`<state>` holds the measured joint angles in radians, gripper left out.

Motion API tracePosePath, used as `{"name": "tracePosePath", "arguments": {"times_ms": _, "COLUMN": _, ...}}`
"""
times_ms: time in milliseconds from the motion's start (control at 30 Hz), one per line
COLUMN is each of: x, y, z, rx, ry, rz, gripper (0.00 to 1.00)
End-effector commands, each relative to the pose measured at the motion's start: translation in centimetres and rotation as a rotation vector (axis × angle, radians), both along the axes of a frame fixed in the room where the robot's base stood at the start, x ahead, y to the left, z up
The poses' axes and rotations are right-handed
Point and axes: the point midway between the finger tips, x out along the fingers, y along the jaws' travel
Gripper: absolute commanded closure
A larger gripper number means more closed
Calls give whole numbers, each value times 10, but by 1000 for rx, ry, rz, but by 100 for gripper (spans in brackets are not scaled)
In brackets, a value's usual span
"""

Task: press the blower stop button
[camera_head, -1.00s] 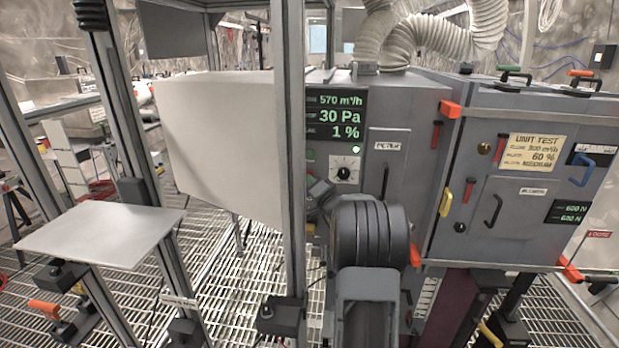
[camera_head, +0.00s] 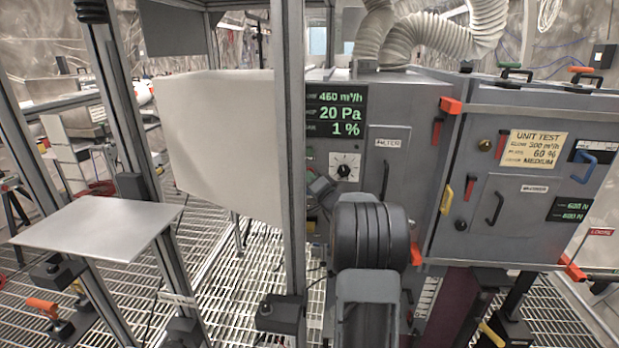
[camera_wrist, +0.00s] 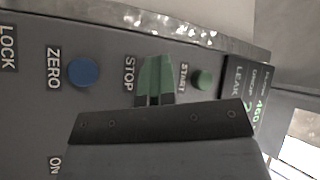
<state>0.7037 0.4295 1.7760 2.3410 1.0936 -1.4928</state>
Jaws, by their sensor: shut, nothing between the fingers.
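In the wrist view the grey panel is turned sideways. A STOP label (camera_wrist: 130,74) and a START label (camera_wrist: 182,77) show on it. My gripper (camera_wrist: 156,68) is shut, with green fingertips close together between these labels. It holds nothing. The stop button itself is hidden behind the fingertips; I cannot tell contact from this view. The green start button (camera_wrist: 201,80) is to the right of the START label. In the head view my arm reaches the blower panel, below its green-lettered display (camera_head: 336,113), which reads about 460 m³/h, 20 Pa and 1 %.
A blue ZERO button (camera_wrist: 84,71) is left of the fingers. A dial (camera_head: 345,167) sits under the display. A metal upright (camera_head: 291,150) and a pale sheet (camera_head: 222,140) stand left of my arm. The unit test box (camera_head: 520,185) is right.

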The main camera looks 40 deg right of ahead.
Motion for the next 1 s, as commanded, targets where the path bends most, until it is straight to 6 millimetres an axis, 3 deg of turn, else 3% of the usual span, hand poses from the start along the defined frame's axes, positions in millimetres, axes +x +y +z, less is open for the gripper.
{"name": "tracePosePath", "arguments": {"times_ms": 1000, "x": -5, "y": 4, "z": 1, "rx": 1, "ry": 0, "rz": -2, "gripper": 100}}
